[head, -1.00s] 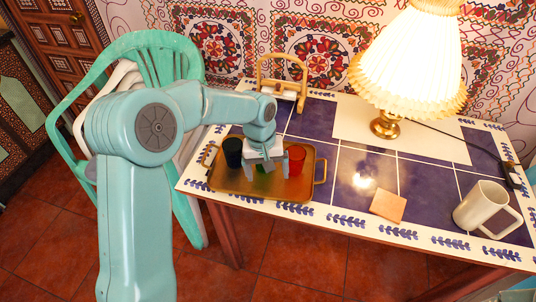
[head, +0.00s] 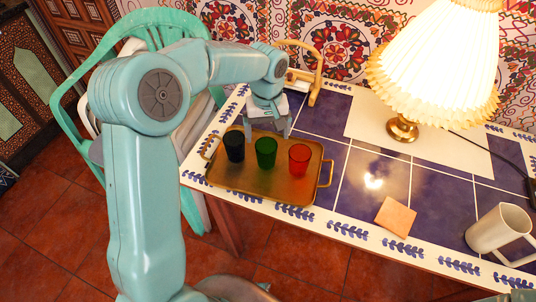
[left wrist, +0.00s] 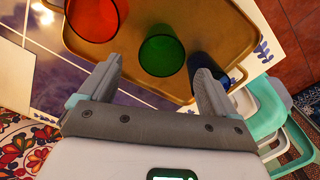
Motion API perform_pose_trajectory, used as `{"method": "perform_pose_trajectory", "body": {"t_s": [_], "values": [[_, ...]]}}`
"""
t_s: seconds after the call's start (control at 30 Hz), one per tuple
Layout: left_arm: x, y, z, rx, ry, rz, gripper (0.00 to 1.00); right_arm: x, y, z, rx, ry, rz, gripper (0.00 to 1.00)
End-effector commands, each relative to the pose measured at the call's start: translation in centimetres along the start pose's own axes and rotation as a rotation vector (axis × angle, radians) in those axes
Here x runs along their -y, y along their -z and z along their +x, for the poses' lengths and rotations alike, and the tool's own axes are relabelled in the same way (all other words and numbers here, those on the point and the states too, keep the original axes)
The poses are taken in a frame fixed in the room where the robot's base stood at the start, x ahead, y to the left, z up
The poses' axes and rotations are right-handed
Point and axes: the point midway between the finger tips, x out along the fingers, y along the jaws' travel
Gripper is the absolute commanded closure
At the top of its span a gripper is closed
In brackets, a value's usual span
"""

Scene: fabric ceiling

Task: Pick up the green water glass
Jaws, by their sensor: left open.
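The green glass (head: 265,152) stands upright in the middle of a brass tray (head: 225,184), between a dark blue glass (head: 234,146) and a red glass (head: 299,158). My left gripper (head: 268,131) is open and empty, pointing down at the tray's far side, just behind the green glass. In the left wrist view, the green glass (left wrist: 162,55) lies just beyond the gap between the open fingertips (left wrist: 158,76). The red glass (left wrist: 95,18) is to its left there. The dark blue glass (left wrist: 207,68) is partly hidden by the right finger. My right gripper is not in view.
The tray sits at the left end of a tiled table (head: 345,215). A lit lamp (head: 430,70), a white mug (head: 498,230) and a tan square (head: 396,217) are to the right. A wooden holder (head: 305,72) stands behind. A green chair (head: 165,40) is left of the table.

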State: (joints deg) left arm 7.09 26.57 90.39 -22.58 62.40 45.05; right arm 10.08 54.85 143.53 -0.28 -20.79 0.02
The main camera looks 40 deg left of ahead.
Motion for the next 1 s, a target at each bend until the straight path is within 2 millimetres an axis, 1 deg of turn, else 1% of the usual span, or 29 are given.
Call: {"method": "perform_pose_trajectory", "body": {"t_s": [0.03,0.1,0.2,0.37,0.47,0.6,0.73,0.93,0.97,1.0], "values": [[0.1,-0.1,1.3,0.004,0.004,0.0,0.09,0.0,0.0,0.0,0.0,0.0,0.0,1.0],[0.1,-0.1,2.6,0.003,0.002,0.0,0.09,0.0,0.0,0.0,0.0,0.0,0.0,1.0],[0.0,-0.1,3.9,0.003,0.002,0.0,0.09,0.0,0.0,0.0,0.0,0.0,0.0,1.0],[0.0,0.0,5.0,0.001,0.001,0.0,0.09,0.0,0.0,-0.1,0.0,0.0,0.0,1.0],[0.1,0.1,6.4,0.004,0.003,0.0,0.09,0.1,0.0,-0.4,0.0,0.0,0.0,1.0],[0.0,0.2,8.7,0.004,0.002,0.0,0.09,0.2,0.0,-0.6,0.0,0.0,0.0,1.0],[-0.1,0.3,9.8,0.001,0.0,0.001,0.09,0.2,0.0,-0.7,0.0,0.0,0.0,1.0],[-0.1,0.3,9.8,0.0,-0.001,0.0,0.09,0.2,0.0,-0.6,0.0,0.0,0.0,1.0],[-0.1,0.3,9.8,0.0,-0.001,0.0,0.12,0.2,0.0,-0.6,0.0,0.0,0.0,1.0],[-0.1,0.3,9.8,0.0,-0.001,0.0,0.25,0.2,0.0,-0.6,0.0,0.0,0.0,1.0]]}}
